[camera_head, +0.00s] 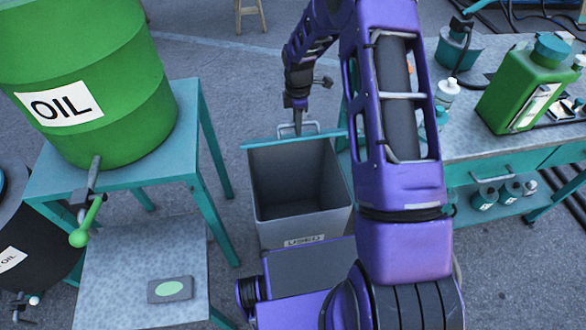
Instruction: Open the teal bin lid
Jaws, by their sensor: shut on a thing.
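The grey bin (299,233) stands on the floor in the middle, with a label reading "USED" on its front. Its teal lid (262,143) shows as a thin edge along the back of the rim, raised, so the bin's mouth is open and the inside looks empty. A metal handle (312,126) sticks up behind the lid edge. My gripper (298,131) is at this handle and shut on it. The fingertips are small and partly hard to make out. The right end of the lid is near my purple arm.
A green oil drum (130,95) sits on a teal stand (206,140) at the left, with a green-handled tap (87,222). A workbench (470,143) with a green canister (525,90) and bottles stands at the right. A wooden stool (250,12) is far back.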

